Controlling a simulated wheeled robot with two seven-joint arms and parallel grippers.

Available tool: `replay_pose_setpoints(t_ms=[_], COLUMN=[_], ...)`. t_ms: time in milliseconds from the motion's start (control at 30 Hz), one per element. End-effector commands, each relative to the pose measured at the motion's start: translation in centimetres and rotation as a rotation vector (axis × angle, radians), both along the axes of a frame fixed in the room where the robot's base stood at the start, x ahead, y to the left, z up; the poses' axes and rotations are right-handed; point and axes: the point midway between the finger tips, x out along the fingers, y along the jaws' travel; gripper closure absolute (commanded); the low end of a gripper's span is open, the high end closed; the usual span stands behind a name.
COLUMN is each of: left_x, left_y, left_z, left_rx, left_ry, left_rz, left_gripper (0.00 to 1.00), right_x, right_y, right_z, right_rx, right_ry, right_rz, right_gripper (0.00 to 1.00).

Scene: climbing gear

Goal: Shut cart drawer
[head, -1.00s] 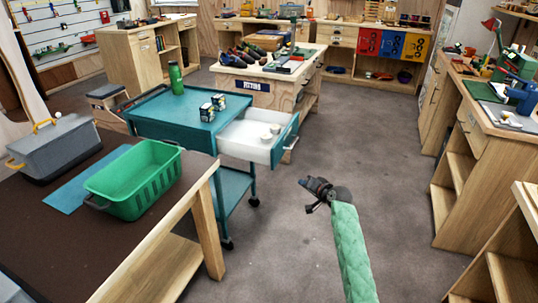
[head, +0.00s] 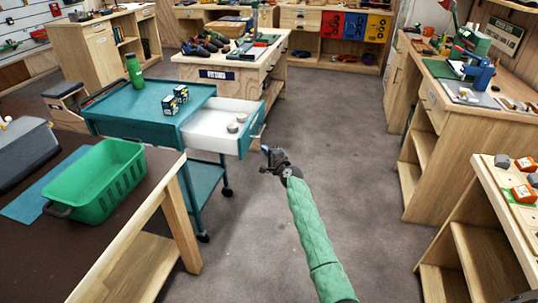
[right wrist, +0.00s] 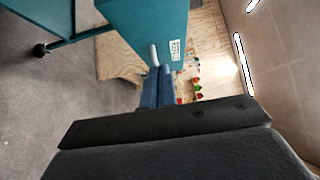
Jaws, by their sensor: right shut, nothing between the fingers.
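The teal cart (head: 140,112) stands left of centre with a drawer (head: 205,128) pulled out to the right. The drawer has a white inside, a teal front (head: 245,141) and a pale handle (head: 259,131). Two small pale round items (head: 237,123) lie in it. My right gripper (head: 267,153) is shut and empty, just in front of the drawer front. In the right wrist view, its blue fingertips (right wrist: 158,75) point at the teal front (right wrist: 150,25), near the pale handle (right wrist: 154,53). I cannot tell whether they touch. My left gripper is out of view.
A green bottle (head: 134,71) and small dark boxes (head: 174,99) stand on the cart top. A brown-topped table (head: 125,190) with a green bin (head: 95,180) is at the left. A workbench (head: 215,72) stands behind the cart. The floor (head: 350,150) right of the drawer is clear.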

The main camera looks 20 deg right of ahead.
Motion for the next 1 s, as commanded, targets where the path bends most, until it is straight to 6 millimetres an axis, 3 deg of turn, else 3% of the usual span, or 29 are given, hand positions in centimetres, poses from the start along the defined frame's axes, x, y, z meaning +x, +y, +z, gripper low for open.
replay_pose_setpoints(t_ms=[300, 400, 633, 1000], left_x=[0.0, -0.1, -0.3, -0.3], left_y=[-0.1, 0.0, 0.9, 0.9], left_z=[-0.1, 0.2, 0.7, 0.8], left_rx=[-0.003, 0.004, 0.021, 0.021], left_ry=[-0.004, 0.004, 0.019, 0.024], left_rz=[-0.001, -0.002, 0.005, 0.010], left_gripper=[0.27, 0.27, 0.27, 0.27], right_x=[4.8, 5.5, 6.6, 6.8], right_y=[0.9, 2.3, 3.9, 4.2], right_z=[0.0, 0.2, 0.0, 0.0], right_rx=[-0.002, 0.000, -0.001, -0.002], right_ry=[0.001, 0.001, 0.001, 0.001], right_rz=[0.001, 0.002, 0.001, 0.001], right_gripper=[1.00, 1.00, 1.00, 1.00])
